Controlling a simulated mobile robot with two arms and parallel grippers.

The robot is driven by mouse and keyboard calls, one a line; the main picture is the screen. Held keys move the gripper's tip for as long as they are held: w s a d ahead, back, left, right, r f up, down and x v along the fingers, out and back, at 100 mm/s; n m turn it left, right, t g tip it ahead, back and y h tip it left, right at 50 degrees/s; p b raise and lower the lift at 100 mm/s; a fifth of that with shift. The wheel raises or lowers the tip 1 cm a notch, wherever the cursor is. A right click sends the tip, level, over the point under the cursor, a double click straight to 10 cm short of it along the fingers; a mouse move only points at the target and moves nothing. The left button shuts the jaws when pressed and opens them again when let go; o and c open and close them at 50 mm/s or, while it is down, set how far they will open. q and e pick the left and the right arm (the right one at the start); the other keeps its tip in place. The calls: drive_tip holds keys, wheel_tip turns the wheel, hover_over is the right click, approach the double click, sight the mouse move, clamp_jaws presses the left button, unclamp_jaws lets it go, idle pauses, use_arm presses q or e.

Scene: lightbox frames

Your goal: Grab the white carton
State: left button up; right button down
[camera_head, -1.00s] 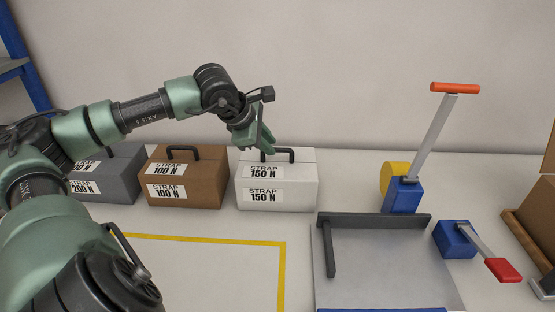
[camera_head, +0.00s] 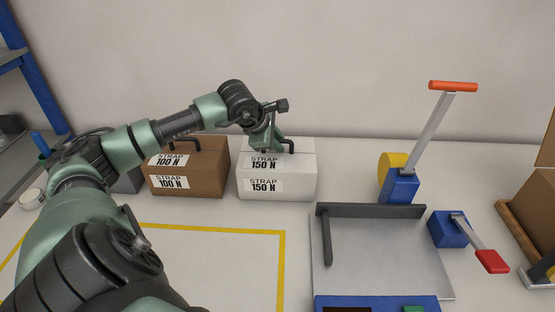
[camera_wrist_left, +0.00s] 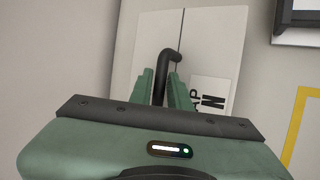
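The white carton (camera_head: 298,185), labelled STRAP 150 N, stands on the table against the back wall with a black handle (camera_head: 291,146) on top. My left gripper (camera_head: 267,148) is at the left part of this handle, above the carton's top. In the left wrist view, the carton (camera_wrist_left: 215,50) lies below the gripper, and the handle (camera_wrist_left: 171,55) runs between the two green fingers (camera_wrist_left: 162,80). The fingers look apart, one on each side of the handle; whether they touch it is hard to tell. My right gripper is not in view.
A brown carton (camera_head: 207,182) stands close left of the white one, with a grey carton (camera_head: 128,182) partly behind my arm. A blue lever device (camera_head: 402,187) and a grey plate (camera_head: 380,260) are to the right. A yellow-outlined area (camera_head: 220,265) in front is empty.

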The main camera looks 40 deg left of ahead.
use_arm(q)
clamp_jaws()
idle(1.3)
drive_tip(key=shift+w+a+r, duration=0.1)
drive_tip(key=shift+r, duration=0.05)
